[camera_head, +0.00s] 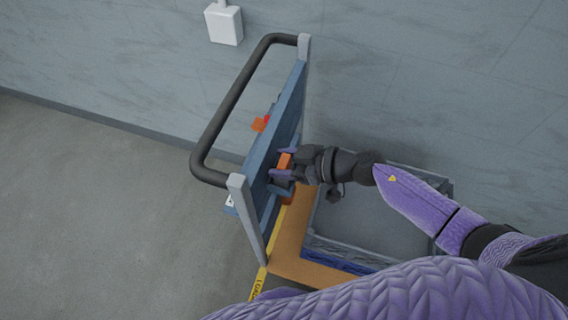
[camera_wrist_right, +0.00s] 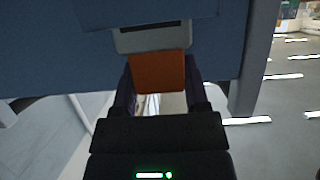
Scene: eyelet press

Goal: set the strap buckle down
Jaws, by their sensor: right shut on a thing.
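My right gripper (camera_head: 283,163) is beside the blue panel (camera_head: 277,120) of a cart-like frame. Its purple fingers are shut on an orange piece, which I take to be the strap buckle (camera_head: 285,160). In the right wrist view the orange buckle (camera_wrist_right: 158,72) sits between the two dark fingers. A grey slotted plate (camera_wrist_right: 152,38) meets its far edge, in front of the blue panel; I cannot tell whether they are joined. The fingers hide the buckle's sides. My left gripper does not show.
A black tube handle (camera_head: 222,112) projects left from the grey posts (camera_head: 247,215). A small orange and red part (camera_head: 260,123) shows at the panel's left side. A grey tray (camera_head: 365,225) and an orange-brown board (camera_head: 297,250) lie below my right arm. Open floor (camera_head: 90,220) is at left.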

